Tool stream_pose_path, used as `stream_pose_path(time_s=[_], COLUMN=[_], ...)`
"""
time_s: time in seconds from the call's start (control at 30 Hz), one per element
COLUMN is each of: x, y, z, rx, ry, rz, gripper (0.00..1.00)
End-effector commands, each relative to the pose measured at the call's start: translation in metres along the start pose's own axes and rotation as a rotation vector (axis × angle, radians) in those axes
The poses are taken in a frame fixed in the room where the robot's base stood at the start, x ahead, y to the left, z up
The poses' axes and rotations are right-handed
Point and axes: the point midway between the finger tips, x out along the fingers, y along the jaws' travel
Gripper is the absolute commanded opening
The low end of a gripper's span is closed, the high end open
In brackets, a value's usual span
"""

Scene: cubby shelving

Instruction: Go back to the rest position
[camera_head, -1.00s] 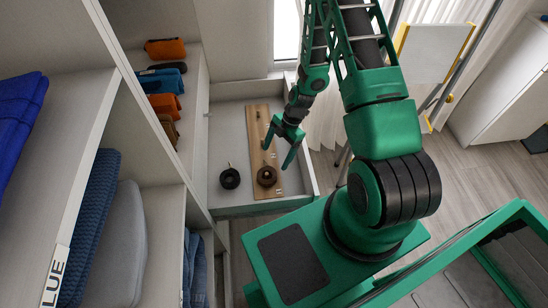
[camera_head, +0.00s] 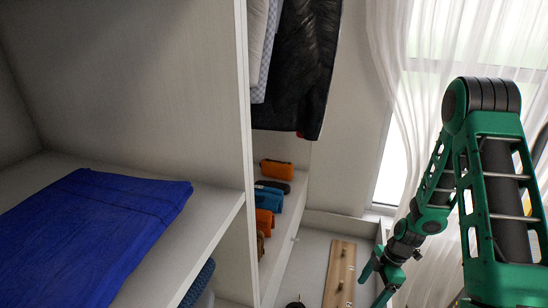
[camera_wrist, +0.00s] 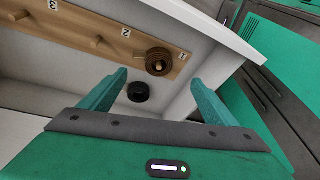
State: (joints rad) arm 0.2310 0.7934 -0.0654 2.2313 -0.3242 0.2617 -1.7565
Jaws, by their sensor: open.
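My green gripper (camera_head: 378,283) is at the lower right in the head view, beside the wooden peg board. In the wrist view its two fingers (camera_wrist: 162,92) are spread apart with nothing between them. Beyond them, a brown ring (camera_wrist: 158,62) sits around the peg by the label 1 on the board (camera_wrist: 75,22). A black ring-shaped object (camera_wrist: 138,91) lies on the drawer floor beside the board. In the head view the board (camera_head: 340,270) is partly cut off, and only the top of the black object (camera_head: 296,304) shows at the bottom edge.
A shelf (camera_head: 215,215) with a folded blue cloth (camera_head: 90,235) fills the left. Orange (camera_head: 277,169) and blue items (camera_head: 268,199) lie on a farther shelf. Dark clothes (camera_head: 300,70) hang above. The open drawer's wall (camera_wrist: 215,30) runs close to my gripper. A curtained window (camera_head: 420,90) is behind.

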Motion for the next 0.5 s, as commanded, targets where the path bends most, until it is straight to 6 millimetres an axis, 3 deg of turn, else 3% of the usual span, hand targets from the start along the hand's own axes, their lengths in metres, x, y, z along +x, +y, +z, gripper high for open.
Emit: stream_pose_path(time_s=[0.1, 0.5], x=[-0.046, -0.178], y=[-0.005, -0.054], z=[0.005, 0.015], rx=[0.138, 0.665], ry=[-0.048, -0.169], rz=[0.016, 0.094], gripper=[0.82, 0.82])
